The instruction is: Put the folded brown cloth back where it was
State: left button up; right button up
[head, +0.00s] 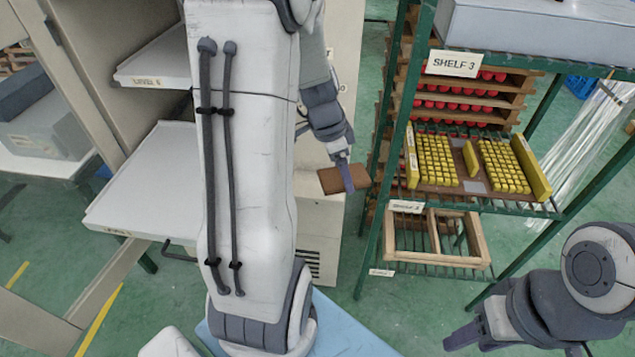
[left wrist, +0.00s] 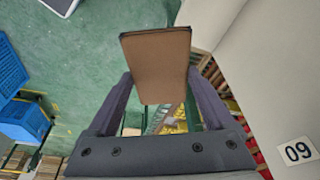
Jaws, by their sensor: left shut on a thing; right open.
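The folded brown cloth (head: 333,180) is a flat brown slab held in the air between the white cabinet and the green shelf rack. My left gripper (head: 345,170) is shut on it from above in the head view. In the left wrist view the cloth (left wrist: 155,55) sits between both fingers of my left gripper (left wrist: 158,88) and sticks out beyond their tips. My right gripper (head: 463,337) is open and empty at the lower right, low and away from the cloth; part of it is hidden.
The green rack (head: 372,215) has a board of yellow pieces (head: 437,160), red pieces (head: 460,103) above, and a wooden frame (head: 433,235) below. Pull-out shelves, one marked level 6 (head: 155,62) and a lower one (head: 140,190), look bare. My arm hides the middle.

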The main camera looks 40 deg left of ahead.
pick_arm(q)
jog(key=p, duration=0.2)
send_over(317, 187)
notch_tip(317, 187, down, 6)
jog(key=shift+r, duration=0.2)
notch_tip(317, 187, down, 4)
jog(key=shift+a+f, duration=0.1)
jog(key=shift+f, duration=0.2)
jog(key=o, duration=1.1)
jog(key=shift+c, duration=0.2)
jog(key=shift+r, duration=0.1)
